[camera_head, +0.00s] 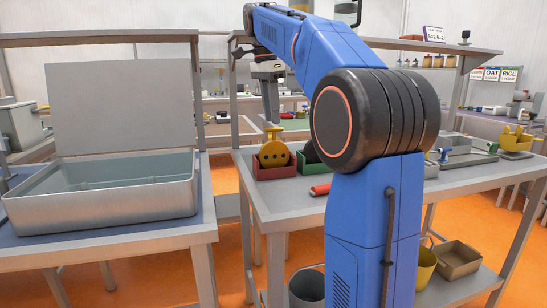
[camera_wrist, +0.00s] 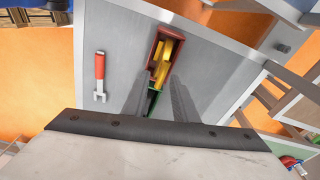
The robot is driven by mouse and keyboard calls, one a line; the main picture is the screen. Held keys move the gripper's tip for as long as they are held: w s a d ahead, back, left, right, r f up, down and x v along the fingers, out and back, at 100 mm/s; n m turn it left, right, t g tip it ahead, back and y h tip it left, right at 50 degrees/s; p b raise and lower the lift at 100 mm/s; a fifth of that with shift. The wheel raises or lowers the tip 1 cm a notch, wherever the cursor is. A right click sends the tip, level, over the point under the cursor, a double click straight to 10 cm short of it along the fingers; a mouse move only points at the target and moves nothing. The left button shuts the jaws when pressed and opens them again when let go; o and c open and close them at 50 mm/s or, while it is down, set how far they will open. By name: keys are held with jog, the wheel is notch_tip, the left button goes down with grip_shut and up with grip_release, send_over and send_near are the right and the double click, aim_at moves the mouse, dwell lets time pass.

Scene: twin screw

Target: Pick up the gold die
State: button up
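The gold die (camera_head: 273,153) is a round gold disc with dark holes and a stem on top. It stands upright in a small red bin (camera_head: 276,172) on the table. In the wrist view the gold die (camera_wrist: 161,62) shows as a narrow gold shape inside the red bin (camera_wrist: 177,37). My gripper (camera_head: 271,121) points down just above the die's stem. In the wrist view the two fingers of my gripper (camera_wrist: 159,76) are apart, with gold showing between and beyond their tips. I cannot tell whether the fingertips touch the stem.
A green bin (camera_wrist: 152,101) adjoins the red one; my arm hides much of it in the head view. A red-handled wrench (camera_wrist: 100,75) lies on the table beside the bins. A large grey open-lidded case (camera_head: 100,208) stands on the left table. A yellow container (camera_head: 515,140) is at far right.

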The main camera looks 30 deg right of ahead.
aim_at(275, 140)
jog(key=f, duration=0.3)
jog(key=d+f, duration=0.1)
jog(key=f, duration=0.6)
jog(key=shift+w+d+f, duration=0.1)
jog(key=shift+d+f, duration=0.2)
jog(key=shift+f, duration=0.05)
grip_shut()
dwell(1.1)
